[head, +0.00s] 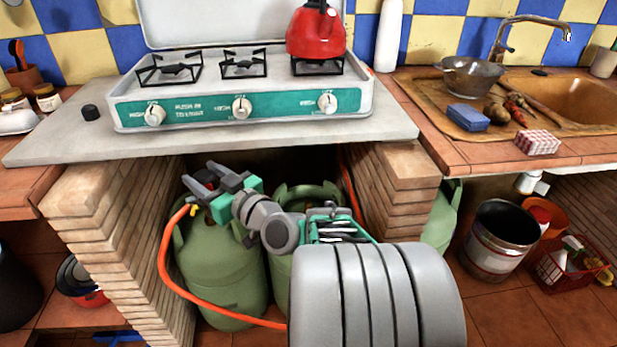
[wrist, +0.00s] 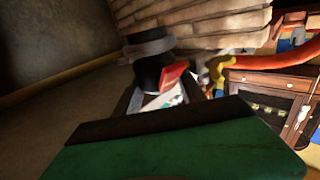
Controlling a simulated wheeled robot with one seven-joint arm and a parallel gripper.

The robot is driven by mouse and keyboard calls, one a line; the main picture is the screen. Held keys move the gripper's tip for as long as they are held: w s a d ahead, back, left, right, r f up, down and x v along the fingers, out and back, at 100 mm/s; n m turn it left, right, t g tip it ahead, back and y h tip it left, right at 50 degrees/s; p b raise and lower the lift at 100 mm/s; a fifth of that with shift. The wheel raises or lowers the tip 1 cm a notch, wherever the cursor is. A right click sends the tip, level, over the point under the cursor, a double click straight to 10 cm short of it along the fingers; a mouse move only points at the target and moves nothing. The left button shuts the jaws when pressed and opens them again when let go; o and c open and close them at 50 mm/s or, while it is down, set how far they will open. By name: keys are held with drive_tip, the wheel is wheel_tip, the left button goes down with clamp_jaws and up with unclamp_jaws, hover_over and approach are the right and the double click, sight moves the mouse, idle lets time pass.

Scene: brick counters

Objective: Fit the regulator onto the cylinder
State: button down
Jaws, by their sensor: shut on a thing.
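A green gas cylinder (head: 222,275) stands upright under the counter at the left of the stove bay. A second green cylinder (head: 281,278) is beside it, mostly behind my arm. My gripper (head: 203,182) is over the left cylinder's top, shut on the regulator. The regulator (head: 206,176) is dark with a red part; the orange hose (head: 172,262) runs from it. The wrist view shows the regulator (wrist: 150,72) between the fingers, with a red part and the hose (wrist: 272,60) beside it. I cannot tell whether the regulator touches the valve, which is hidden.
Brick pillars (head: 115,235) and (head: 392,185) bound the bay, with the counter slab (head: 255,140) above. A third green cylinder (head: 440,222) stands beyond the right pillar. A small black cap (head: 91,112) lies on the slab. A stove (head: 240,95) is on top.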

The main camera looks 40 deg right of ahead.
drive_tip(key=shift+s+d+f+m+g+h+b, duration=0.2)
drive_tip(key=shift+d+f+m+h+b, duration=1.2)
drive_tip(key=shift+d+f, duration=2.6)
drive_tip(key=shift+w+d+f+m+g+h+b, duration=0.2)
drive_tip(key=shift+d+f+m+h+b, duration=0.45)
drive_tip(key=shift+d+f+h, duration=3.25)
drive_tip(key=shift+s+d+f+m+g+y+b, duration=0.25)
drive_tip(key=shift+d+f+m+b, duration=0.75)
drive_tip(key=shift+d, duration=5.75)
drive_tip(key=shift+w+f+m, duration=0.1)
drive_tip(key=shift+f+m, duration=0.1)
drive_tip(key=shift+m, duration=0.05)
drive_tip(key=shift+b, duration=0.4)
drive_tip(key=shift+f+b, duration=1.7)
drive_tip(key=shift+b, duration=0.85)
